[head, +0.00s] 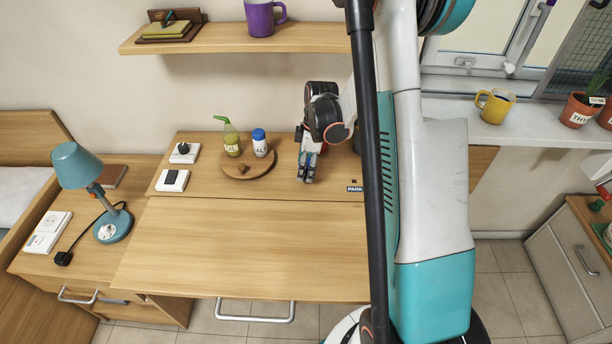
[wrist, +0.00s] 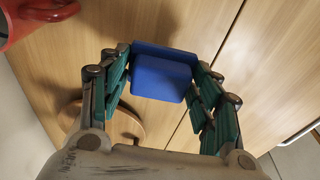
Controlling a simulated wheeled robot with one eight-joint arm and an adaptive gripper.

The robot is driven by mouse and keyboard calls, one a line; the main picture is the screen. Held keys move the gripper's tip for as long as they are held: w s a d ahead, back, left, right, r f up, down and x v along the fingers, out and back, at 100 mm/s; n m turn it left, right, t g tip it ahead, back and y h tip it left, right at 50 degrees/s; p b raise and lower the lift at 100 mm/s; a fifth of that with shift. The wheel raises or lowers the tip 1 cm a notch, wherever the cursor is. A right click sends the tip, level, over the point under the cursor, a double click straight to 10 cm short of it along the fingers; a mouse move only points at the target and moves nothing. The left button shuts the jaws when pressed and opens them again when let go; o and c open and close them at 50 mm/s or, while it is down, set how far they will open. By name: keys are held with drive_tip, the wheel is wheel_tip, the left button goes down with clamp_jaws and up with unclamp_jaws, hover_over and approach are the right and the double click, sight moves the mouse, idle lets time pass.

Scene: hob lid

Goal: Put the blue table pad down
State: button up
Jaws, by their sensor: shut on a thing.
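The blue table pad (wrist: 162,78) is a small dark blue block between the fingers of my gripper (wrist: 163,88) in the wrist view. The green-padded fingers are closed against its two sides. In the head view my gripper (head: 307,170) points down over the back strip of the wooden worktop (head: 245,245), right of the round board. The pad is mostly hidden there by the fingers. I cannot tell whether the pad touches the wood.
The round wooden board (head: 270,167) holds a green bottle (head: 231,140) and a blue-capped jar (head: 260,144). A "PARK" label (head: 355,188) lies right of my gripper. A red vessel (wrist: 32,18) shows in the wrist view. The worktop's front panel is clear.

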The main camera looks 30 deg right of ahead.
sight(306, 174)
drive_tip(key=shift+f+b, duration=0.65)
drive_tip(key=shift+f, duration=1.3)
drive_tip(key=shift+f, duration=0.2)
drive_tip(key=o, duration=1)
drive_tip(key=shift+r, duration=0.1)
drive_tip(key=r+p, duration=0.1)
drive_tip(key=r, duration=0.3)
drive_tip(key=d+r+p, duration=0.1)
drive_tip(key=r+p, duration=0.1)
drive_tip(key=r, duration=0.2)
drive_tip(key=s+r+p, duration=0.1)
drive_tip(key=r, duration=0.3)
drive_tip(key=shift+d+r, duration=0.1)
drive_tip(key=shift+d, duration=0.15)
